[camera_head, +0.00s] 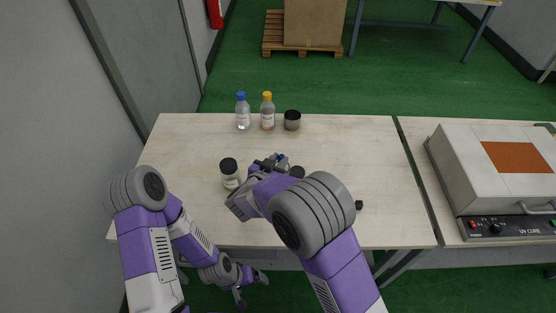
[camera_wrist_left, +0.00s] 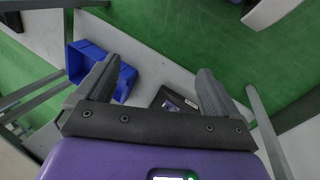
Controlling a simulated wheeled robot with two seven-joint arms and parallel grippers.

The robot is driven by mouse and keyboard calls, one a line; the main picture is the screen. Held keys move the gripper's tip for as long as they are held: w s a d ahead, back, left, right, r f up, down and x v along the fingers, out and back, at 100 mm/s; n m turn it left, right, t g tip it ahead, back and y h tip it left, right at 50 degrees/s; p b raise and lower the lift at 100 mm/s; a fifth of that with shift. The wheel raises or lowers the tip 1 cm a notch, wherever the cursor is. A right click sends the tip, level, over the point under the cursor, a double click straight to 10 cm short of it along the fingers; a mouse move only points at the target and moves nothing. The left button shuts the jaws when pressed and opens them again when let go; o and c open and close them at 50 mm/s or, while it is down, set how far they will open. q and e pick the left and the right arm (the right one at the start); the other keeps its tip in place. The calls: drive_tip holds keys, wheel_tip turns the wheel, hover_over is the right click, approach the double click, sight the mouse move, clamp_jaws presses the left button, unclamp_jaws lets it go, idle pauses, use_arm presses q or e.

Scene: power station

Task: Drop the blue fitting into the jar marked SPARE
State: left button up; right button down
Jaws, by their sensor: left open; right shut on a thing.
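My right gripper (camera_head: 271,163) is low over the middle of the table, shut on a small blue thing (camera_head: 281,158) that appears to be the blue fitting. My fingers and arm partly hide it. A pale jar (camera_head: 230,178) with a black top and a label stands upright just left of the right gripper. Another black round top (camera_head: 298,172) shows just right of it, its body hidden by my arm. No label is readable, so I cannot tell which jar is marked SPARE. My left gripper (camera_head: 251,288) is open and empty, below the table's front edge.
A blue-capped bottle (camera_head: 243,113), a yellow-capped bottle (camera_head: 267,114) and a dark metal cup (camera_head: 292,120) stand at the table's back. A small black thing (camera_head: 359,205) lies right of my arm. The UV oven (camera_head: 490,165) is right. The left wrist view shows a blue bin (camera_wrist_left: 122,83) below.

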drive_tip(key=c, duration=0.9)
unclamp_jaws()
drive_tip(key=shift+o, duration=0.2)
wheel_tip(320, 180, up, 12)
drive_tip(key=p, duration=1.1)
